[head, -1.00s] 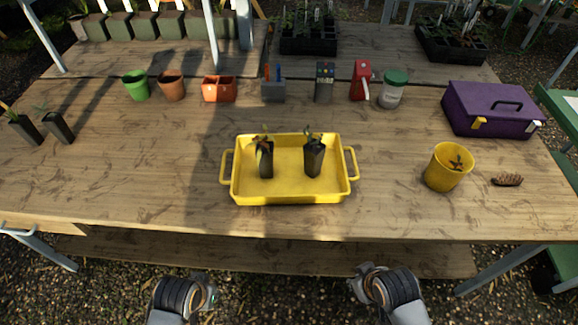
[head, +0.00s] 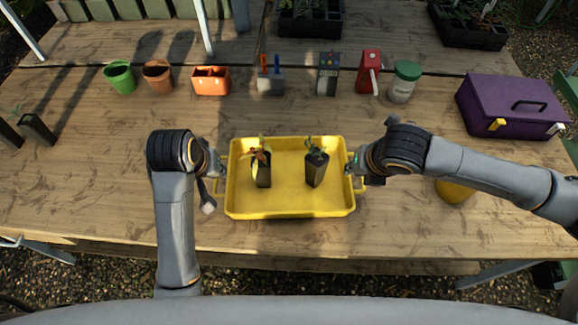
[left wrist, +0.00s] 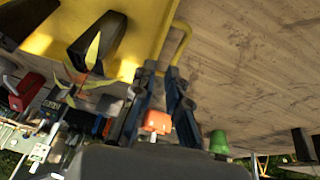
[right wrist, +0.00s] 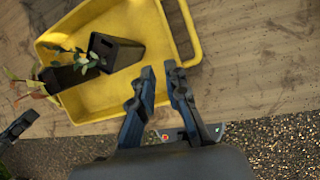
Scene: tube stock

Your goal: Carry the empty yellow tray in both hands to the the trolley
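The yellow tray (head: 290,208) lies on the wooden bench and is not empty: a left black pot (head: 264,172) and a right black pot (head: 316,170), each with a plant, stand in it. My left gripper (head: 215,183) is at the tray's left handle; in the left wrist view its open fingers (left wrist: 161,70) are close to the handle (left wrist: 184,42). My right gripper (head: 355,170) is at the right handle; in the right wrist view its open fingers (right wrist: 160,70) are beside the handle (right wrist: 190,45). Neither seems closed on it. I cannot identify the trolley.
A green pot (head: 120,77), terracotta pot (head: 158,76), orange container (head: 211,81), red item (head: 369,72) and green-lidded jar (head: 404,82) line the back. A purple toolbox (head: 512,106) stands right. My right arm partly hides a yellow pot (head: 455,192). Bench left of the tray is mostly clear.

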